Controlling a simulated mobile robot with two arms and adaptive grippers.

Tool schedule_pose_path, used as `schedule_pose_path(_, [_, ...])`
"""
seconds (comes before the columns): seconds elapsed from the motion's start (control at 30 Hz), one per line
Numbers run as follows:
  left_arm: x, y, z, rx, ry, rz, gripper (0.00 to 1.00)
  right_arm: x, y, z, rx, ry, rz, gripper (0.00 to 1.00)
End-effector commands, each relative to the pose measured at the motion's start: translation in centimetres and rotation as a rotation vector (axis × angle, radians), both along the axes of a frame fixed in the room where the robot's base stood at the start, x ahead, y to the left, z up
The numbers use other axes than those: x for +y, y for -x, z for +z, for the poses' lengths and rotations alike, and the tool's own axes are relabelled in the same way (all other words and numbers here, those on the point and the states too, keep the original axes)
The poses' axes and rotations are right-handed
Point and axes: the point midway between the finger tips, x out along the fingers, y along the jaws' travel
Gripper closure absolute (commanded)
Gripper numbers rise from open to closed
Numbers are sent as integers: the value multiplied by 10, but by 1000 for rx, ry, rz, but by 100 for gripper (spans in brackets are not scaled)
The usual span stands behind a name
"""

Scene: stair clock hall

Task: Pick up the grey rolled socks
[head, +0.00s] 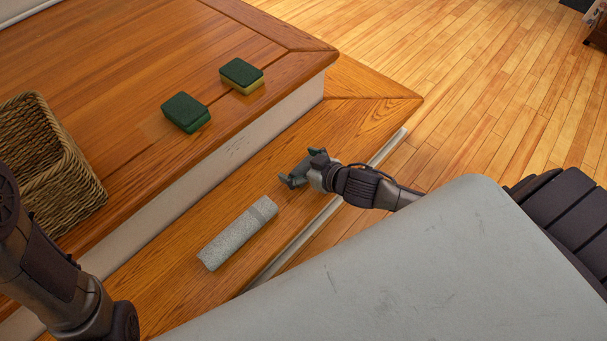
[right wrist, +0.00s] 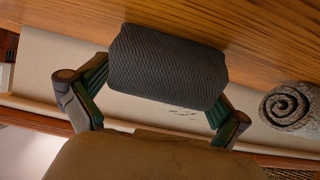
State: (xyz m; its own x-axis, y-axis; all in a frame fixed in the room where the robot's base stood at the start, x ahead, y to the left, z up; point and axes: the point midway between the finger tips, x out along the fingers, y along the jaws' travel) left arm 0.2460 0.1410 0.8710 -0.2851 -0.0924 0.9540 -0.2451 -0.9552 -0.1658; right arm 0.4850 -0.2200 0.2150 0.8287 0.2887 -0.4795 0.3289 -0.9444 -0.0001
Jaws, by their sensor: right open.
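The grey rolled socks (head: 238,233) form a long roll lying on the lower wooden step, with a band near the upper right end. In the right wrist view the roll (right wrist: 290,106) shows its spiral end at the right edge, outside the fingers.
The upper step holds a dark green block (head: 185,112), a green and yellow sponge (head: 241,76) and a wicker basket (head: 50,165) at the left. A pale riser (head: 215,173) stands behind the roll.

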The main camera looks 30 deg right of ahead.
Motion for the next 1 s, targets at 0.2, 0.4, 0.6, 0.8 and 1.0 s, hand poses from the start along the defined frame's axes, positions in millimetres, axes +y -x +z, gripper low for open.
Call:
schedule_pose_path(0.2, [0,4,2,-13,-1,1,60,2,-5,-3,1,0,0,0])
schedule_pose_path(0.4, [0,4,2,-12,-1,1,60,2,-4,-2,1,0,0,15])
schedule_pose_path(0.6, [0,4,2,-12,-1,1,60,2,-4,-2,1,0,1,46])
schedule_pose_path(0.8, [-1,4,2,-12,-2,0,60,2,-4,-2,1,0,1,46])
schedule_pose_path(1.0, [0,4,6,-16,-1,0,60,2,-4,3,0,0,1,46])
